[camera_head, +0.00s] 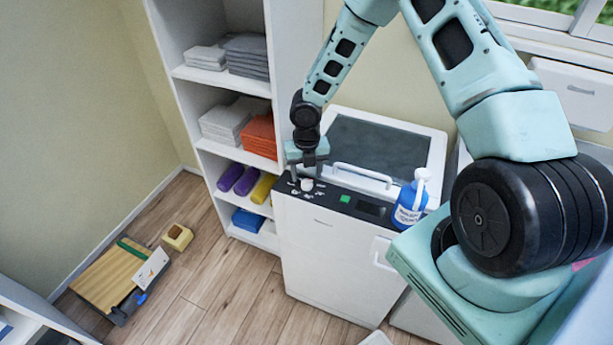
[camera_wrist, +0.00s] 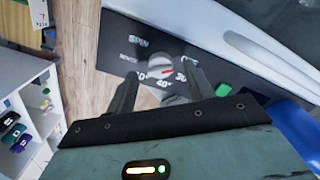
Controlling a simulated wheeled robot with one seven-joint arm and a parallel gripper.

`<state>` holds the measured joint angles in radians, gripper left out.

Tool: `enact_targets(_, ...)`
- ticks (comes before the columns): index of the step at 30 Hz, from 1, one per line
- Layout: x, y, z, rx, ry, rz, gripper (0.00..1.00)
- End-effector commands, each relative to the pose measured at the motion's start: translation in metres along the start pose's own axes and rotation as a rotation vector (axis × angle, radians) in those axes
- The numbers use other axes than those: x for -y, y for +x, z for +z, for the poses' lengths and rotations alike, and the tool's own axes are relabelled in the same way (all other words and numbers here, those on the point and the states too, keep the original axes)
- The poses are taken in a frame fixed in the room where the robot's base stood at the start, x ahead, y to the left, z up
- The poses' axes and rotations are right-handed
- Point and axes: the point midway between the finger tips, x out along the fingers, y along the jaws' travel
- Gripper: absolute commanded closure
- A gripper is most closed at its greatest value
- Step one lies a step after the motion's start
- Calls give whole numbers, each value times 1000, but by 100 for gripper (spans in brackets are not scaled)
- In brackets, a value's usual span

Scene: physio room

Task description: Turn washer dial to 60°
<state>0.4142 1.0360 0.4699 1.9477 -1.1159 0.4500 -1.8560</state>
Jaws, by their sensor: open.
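The washer (camera_head: 312,240) is a white top-loading box with a dark control panel (camera_head: 345,203) along its front top edge. Its dial (camera_head: 307,185) is a small pale round knob at the panel's left end. My gripper (camera_head: 307,167) is above the dial, pointing down. In the wrist view its open fingers (camera_wrist: 162,76) lie to either side of the dial, with no clear contact.
A blue pump bottle (camera_head: 408,203) stands at the panel's right end. The washer's lid handle (camera_head: 362,175) rises just behind the panel. A white shelf (camera_head: 222,73) with towels and rolls stands close on the left. A green button (camera_wrist: 222,90) is beside my right finger.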

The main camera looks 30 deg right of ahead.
Motion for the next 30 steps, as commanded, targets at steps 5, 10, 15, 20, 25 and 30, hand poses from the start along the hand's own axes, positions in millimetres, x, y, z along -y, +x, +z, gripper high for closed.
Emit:
enact_targets(5, 0, 18, 0, 0, 0, 0, 47)
enact_targets(10, 0, 24, 0, 1, 0, 0, 47)
enact_targets(15, 0, 24, 0, 1, 1, 0, 47)
enact_targets(20, 0, 24, 0, 1, 1, 0, 81)
enact_targets(25, 0, 23, 0, 1, 1, 0, 91)
enact_targets(30, 0, 23, 0, 1, 19, 0, 91)
